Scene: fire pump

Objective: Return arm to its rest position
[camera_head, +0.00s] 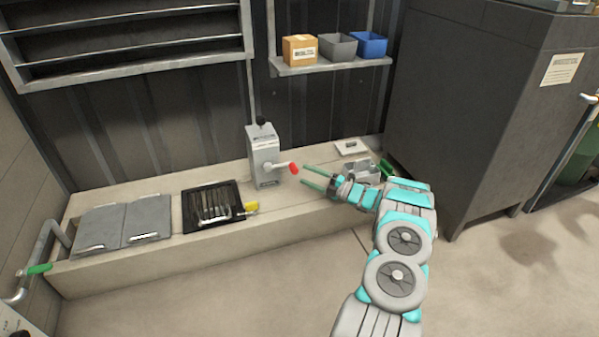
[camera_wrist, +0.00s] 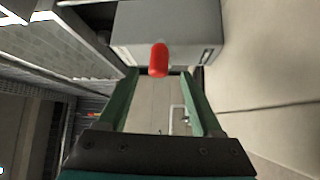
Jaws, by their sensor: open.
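My gripper (camera_head: 309,177) is at the end of my teal and grey arm, which reaches up from the lower right in the head view. Its two green fingers are apart with nothing between them. They point left toward a grey box (camera_head: 264,158) with a red-tipped lever (camera_head: 293,168), and a small gap shows between fingertips and red tip. In the wrist view, the open fingers (camera_wrist: 160,80) frame the red tip (camera_wrist: 158,59), which appears just beyond them in front of the grey box (camera_wrist: 165,25).
The box stands on a low concrete ledge (camera_head: 290,200). A black tray (camera_head: 185,215) and grey hatch covers (camera_head: 125,222) lie to its left. A shelf (camera_head: 300,68) with small bins hangs above. A dark cabinet (camera_head: 460,110) stands right. The floor in front is clear.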

